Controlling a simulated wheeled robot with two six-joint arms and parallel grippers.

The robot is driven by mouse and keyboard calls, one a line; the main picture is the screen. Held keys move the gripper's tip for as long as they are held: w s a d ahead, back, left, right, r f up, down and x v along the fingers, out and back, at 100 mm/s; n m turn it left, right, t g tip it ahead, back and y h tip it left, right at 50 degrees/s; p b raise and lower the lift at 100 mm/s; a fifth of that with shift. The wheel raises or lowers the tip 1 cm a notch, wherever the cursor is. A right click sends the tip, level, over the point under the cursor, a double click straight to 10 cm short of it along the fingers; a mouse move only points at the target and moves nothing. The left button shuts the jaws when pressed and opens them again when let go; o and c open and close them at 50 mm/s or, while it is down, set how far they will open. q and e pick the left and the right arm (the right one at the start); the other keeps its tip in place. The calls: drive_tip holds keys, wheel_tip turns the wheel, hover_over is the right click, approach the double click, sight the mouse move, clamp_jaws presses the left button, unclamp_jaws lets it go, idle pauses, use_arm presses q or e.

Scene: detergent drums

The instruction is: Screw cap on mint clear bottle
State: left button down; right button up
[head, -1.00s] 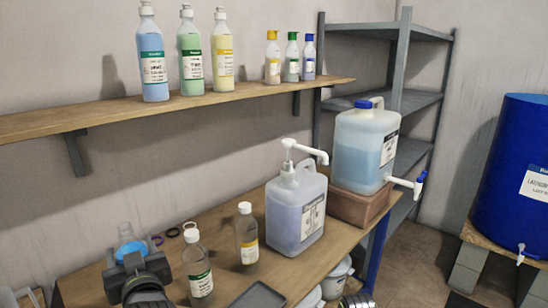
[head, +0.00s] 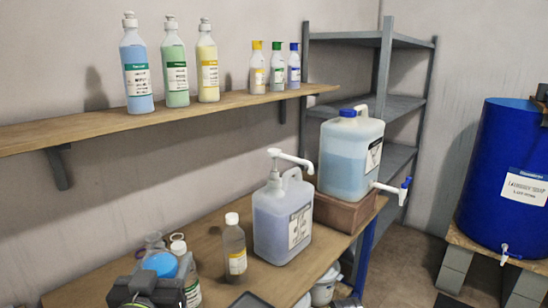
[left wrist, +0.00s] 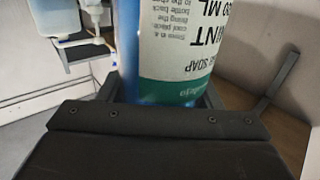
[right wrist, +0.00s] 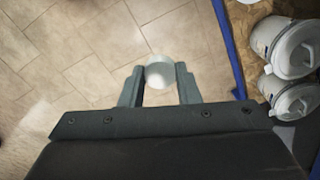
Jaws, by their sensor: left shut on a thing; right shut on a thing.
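The mint clear bottle (left wrist: 175,35) fills the middle of the left wrist view. It holds blue liquid and has a white label with a teal band; the lettering appears upside down. My left gripper (left wrist: 162,92) is shut around it. In the head view, the bottle's blue body (head: 160,263) shows above my left gripper (head: 150,286), at the lower left over the bench. Its top looks uncapped, though small. My right gripper (right wrist: 159,80) is shut on a round white cap (right wrist: 160,70), with floor beneath, apart from the bottle.
A white-capped bottle (head: 191,279) stands close beside the held bottle, and another (head: 234,248) is farther right on the bench (head: 205,228). A pump jug (head: 270,220) and a spigot tank (head: 349,160) stand beyond. White tubs (right wrist: 295,45) show near my right gripper.

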use_arm(q)
drive_tip(key=shift+d, duration=0.1)
idle(0.3)
drive_tip(key=shift+s+d+f+m+h, duration=0.2)
drive_tip(key=shift+d+f+m+h, duration=0.2)
drive_tip(key=shift+h, duration=0.2)
drive_tip(key=s+d+f+m+g+h, duration=0.2)
drive_tip(key=d+f+m+g+h, duration=0.2)
drive_tip(key=d+m+g+h, duration=0.1)
drive_tip(key=s+d+f+m+g+h, duration=0.3)
drive_tip(key=d+h, duration=0.6)
drive_tip(key=d, duration=0.3)
wheel_tip(320, 180, down, 2)
drive_tip(key=m+g, duration=0.1)
drive_tip(key=m, duration=0.2)
drive_tip(key=shift+s+m+g+h, duration=0.35)
drive_tip(key=shift+m+g+h, duration=0.05)
